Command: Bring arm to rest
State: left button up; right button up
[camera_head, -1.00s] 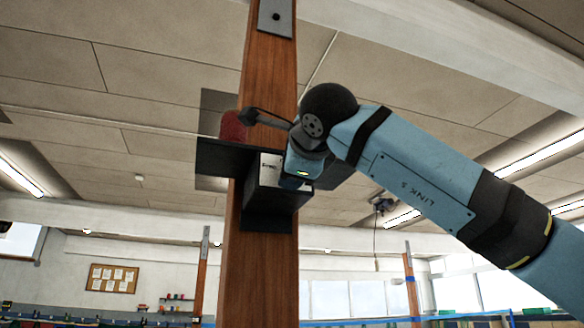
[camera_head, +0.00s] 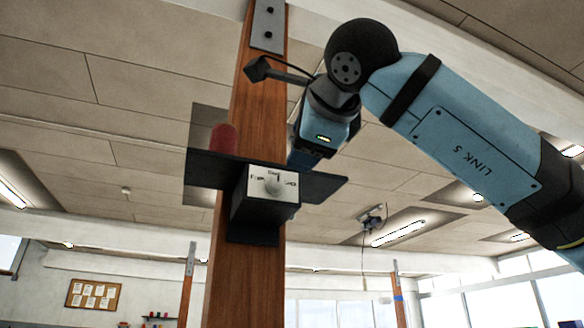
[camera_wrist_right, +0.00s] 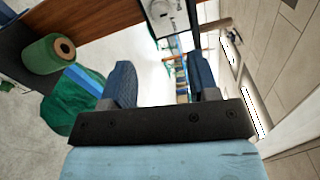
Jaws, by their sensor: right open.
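My right gripper (camera_head: 302,158) is up beside the wooden post, just above and right of a black switch box (camera_head: 262,215). Its open fingers show in the right wrist view (camera_wrist_right: 160,80) with nothing between them. The box has a white face with a grey knob (camera_head: 272,186); its lettering is too small to read fully. The white face also shows at the top of the wrist view (camera_wrist_right: 165,16), beyond the fingertips. In the head view the fingers are partly hidden behind the wrist. My left gripper is not in view.
The wooden post (camera_head: 245,275) carries a dark shelf plate (camera_head: 205,170) with a red roll (camera_head: 222,138) on it. In the wrist view a green roll (camera_wrist_right: 40,58) lies left, near green cloth (camera_wrist_right: 68,108).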

jog(key=shift+v, duration=1)
